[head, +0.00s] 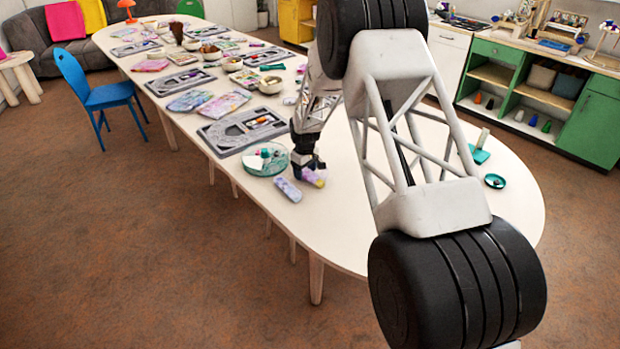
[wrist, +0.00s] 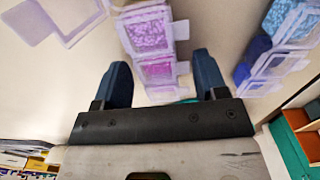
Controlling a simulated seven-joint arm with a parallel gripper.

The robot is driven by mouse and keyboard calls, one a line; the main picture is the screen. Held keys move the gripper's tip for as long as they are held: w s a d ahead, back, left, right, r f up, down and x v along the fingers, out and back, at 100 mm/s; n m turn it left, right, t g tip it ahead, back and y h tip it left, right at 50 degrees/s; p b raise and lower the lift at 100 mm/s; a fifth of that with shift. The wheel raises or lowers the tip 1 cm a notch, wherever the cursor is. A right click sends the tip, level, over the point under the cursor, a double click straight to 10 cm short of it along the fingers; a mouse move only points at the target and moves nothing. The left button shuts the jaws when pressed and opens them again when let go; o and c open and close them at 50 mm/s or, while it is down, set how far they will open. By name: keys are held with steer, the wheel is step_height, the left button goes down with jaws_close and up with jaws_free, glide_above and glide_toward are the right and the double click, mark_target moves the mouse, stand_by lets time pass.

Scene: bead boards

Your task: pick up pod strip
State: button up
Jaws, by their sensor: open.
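A pod strip (wrist: 152,40) with clear lids and purple and pink beads lies between the two fingers of my gripper (wrist: 163,75) in the wrist view. The fingers are apart, one on each side of it, and I cannot tell whether they touch it. Its near end is partly hidden by the gripper body. A second strip (wrist: 268,58) with blue beads lies to the right, outside the fingers. In the head view my gripper (head: 308,167) is low over the table by a purple and yellow strip (head: 314,178), with a bluish strip (head: 288,190) to its left.
A round teal-rimmed tray (head: 265,160) stands just left of my gripper, and a grey bead board (head: 243,130) lies behind it. A small green dish (head: 495,181) is at the right. A clear lid piece (wrist: 62,18) shows at upper left in the wrist view.

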mark_target(305, 171)
steer(key=c, duration=0.8)
steer(key=shift+r, duration=0.15)
steer(key=shift+r, duration=1.45)
steer(key=shift+s+r, duration=0.25)
steer(key=s+d, duration=0.1)
steer(key=s, duration=0.4)
steer(key=s+d+r, duration=0.1)
steer(key=s+d, duration=0.1)
steer(key=s, duration=0.3)
steer(key=s+d, duration=0.1)
steer(key=s, duration=0.4)
steer(key=shift+d+r, duration=0.15)
steer(key=shift+w, duration=0.1)
